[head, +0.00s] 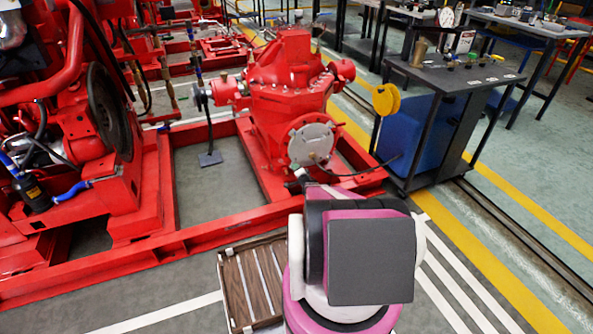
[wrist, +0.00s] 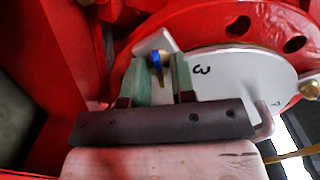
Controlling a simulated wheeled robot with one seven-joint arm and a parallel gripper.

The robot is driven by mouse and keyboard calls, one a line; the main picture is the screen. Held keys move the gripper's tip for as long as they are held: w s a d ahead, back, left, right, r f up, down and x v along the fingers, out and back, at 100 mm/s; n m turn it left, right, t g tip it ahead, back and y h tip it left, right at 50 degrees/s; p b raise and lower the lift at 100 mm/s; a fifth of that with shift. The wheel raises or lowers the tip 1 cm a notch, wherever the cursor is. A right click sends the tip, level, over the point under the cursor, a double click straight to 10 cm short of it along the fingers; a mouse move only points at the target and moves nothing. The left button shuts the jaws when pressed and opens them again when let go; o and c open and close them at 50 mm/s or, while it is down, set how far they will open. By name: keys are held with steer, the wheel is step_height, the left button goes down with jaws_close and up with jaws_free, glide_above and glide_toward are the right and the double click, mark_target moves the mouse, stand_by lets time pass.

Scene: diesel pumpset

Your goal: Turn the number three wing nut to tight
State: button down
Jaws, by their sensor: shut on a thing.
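In the wrist view my gripper (wrist: 160,78) has its two green-padded fingers on either side of the number three wing nut (wrist: 156,60), and it is shut on it. The nut shows as a small blue piece with a brass-coloured part below it. A figure 3 (wrist: 202,70) is marked on the pale round cover plate (wrist: 235,80) just right of the fingers. In the head view the cover plate (head: 311,143) is on the front of the red pump, and my gripper (head: 301,175) is at its lower edge. My arm hides much there; the nut cannot be made out.
A red flange (wrist: 270,20) with holes surrounds the plate. A brass-coloured fitting (wrist: 309,89) is at its right edge. The red base frame (head: 210,232) runs below the pump. A dark workbench (head: 450,75) stands to the right. A slatted wooden pallet (head: 250,285) lies beside my arm.

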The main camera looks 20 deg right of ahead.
steer(key=m, duration=0.3)
steer(key=shift+f, duration=0.15)
steer(key=shift+m, duration=0.4)
steer(key=c, duration=1.3)
jaws_free()
steer(key=shift+s+a, duration=0.1)
